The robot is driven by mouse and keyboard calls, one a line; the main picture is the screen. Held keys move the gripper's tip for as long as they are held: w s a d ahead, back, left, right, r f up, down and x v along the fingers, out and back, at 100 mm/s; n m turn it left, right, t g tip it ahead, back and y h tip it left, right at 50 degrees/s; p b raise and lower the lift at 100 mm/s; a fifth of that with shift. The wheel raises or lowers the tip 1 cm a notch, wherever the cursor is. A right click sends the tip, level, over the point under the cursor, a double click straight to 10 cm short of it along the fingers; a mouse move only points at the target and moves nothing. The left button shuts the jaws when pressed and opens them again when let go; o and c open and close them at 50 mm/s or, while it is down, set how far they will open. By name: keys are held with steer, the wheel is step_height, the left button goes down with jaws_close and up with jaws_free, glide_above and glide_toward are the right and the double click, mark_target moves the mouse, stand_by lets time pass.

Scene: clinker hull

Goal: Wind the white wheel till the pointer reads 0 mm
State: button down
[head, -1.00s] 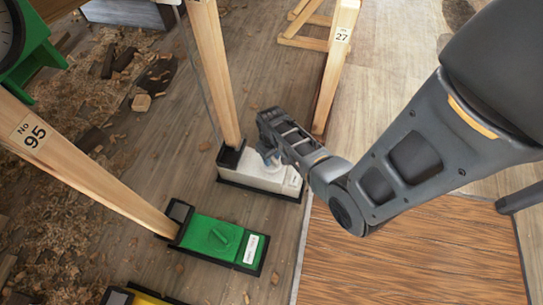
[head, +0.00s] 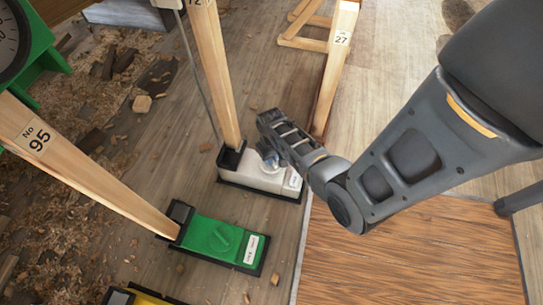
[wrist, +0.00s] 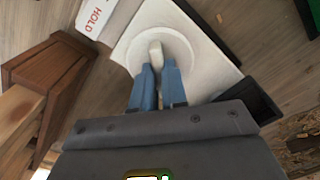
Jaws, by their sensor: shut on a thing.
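The white wheel (wrist: 192,52) is a round disc with a raised grip bar (wrist: 156,52), on a white block (head: 240,174) at the foot of a wooden post. In the wrist view my gripper (wrist: 160,78) has its two blue fingers closed on the wheel's bar, one on each side. In the head view my gripper (head: 268,158) is over the block and hides most of the wheel. A dial in a green frame (head: 42,50) is cut off at the upper left. I cannot make out a pointer reading 0 mm in either view.
A green block (head: 205,232) with its own green knob stands nearer, at a post marked 95 (head: 38,140). A yellow block (head: 145,299) shows at the bottom edge. Another post marked 27 (head: 340,40) stands behind. Wood chips litter the left floor.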

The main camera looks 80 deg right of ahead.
steer(key=m+p, duration=0.2)
steer(key=m, duration=0.3)
steer(key=shift+r+p, duration=0.1)
steer(key=shift+p, duration=0.2)
steer(key=m+p, duration=0.1)
steer(key=m, duration=0.4)
steer(key=shift+m+p, duration=0.3)
steer(key=c, duration=1.2)
jaws_free()
steer(key=shift+o, duration=0.2)
step_height(320, 180, up, 8)
steer(key=p, duration=0.4)
steer(key=shift+f, duration=0.2)
